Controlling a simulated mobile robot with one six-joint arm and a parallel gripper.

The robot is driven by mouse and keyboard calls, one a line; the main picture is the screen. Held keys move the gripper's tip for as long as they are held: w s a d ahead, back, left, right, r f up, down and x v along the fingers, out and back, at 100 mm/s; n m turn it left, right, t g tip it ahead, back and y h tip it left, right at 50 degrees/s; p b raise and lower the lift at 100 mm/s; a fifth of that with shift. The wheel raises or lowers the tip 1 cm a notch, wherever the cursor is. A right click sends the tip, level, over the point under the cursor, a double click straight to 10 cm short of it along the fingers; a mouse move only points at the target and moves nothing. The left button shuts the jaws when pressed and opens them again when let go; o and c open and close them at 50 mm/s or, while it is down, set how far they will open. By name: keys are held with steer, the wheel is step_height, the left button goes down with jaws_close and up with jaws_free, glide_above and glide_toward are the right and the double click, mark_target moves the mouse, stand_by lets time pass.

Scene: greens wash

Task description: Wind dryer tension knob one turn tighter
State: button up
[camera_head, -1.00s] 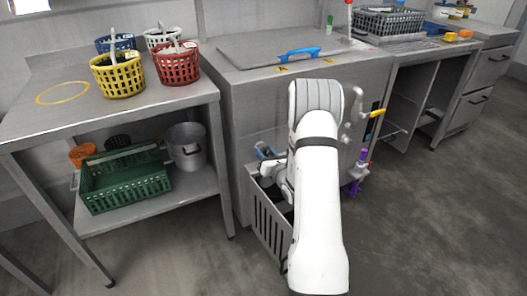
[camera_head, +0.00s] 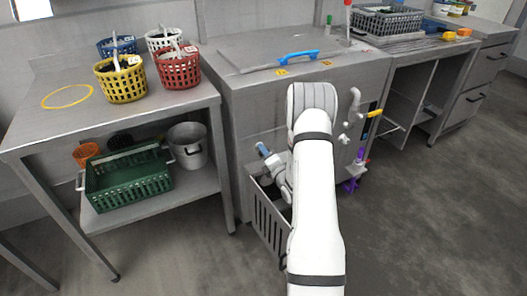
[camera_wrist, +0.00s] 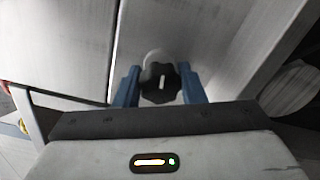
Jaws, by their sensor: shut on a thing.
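In the wrist view a black lobed knob (camera_wrist: 152,92) with a short white mark sits on a pale round stem against a grey metal panel. The white mark stands nearly upright in that picture. My gripper (camera_wrist: 160,86) has its two blue fingers on either side of the knob and is shut on it. In the head view my gripper (camera_head: 264,151) is low at the front of a grey steel cabinet (camera_head: 240,110), left of my white arm. The knob cannot be made out in the head view.
A slotted grey bin (camera_head: 268,222) stands below my gripper. The cabinet top has a blue handle (camera_head: 298,57). Pipe fittings and a yellow lever (camera_head: 375,113) stick out to the right. A table (camera_head: 50,125) with several baskets stands left. Floor at right is clear.

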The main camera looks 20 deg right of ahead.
steer(key=m+p, duration=0.2)
steer(key=m, duration=0.4)
steer(key=shift+m+p, duration=0.3)
steer(key=shift+p, duration=0.1)
steer(key=m+p, duration=0.1)
steer(key=m, duration=0.2)
steer(key=shift+f+m+p, duration=0.15)
steer(key=shift+m+p, duration=0.65)
steer(key=shift+m, duration=1.2)
steer(key=o, duration=1)
steer(key=shift+s, duration=0.1)
steer(key=s+p, duration=0.1)
steer(key=s, duration=0.6)
steer(key=shift+s+d, duration=0.15)
steer(key=shift+s, duration=0.15)
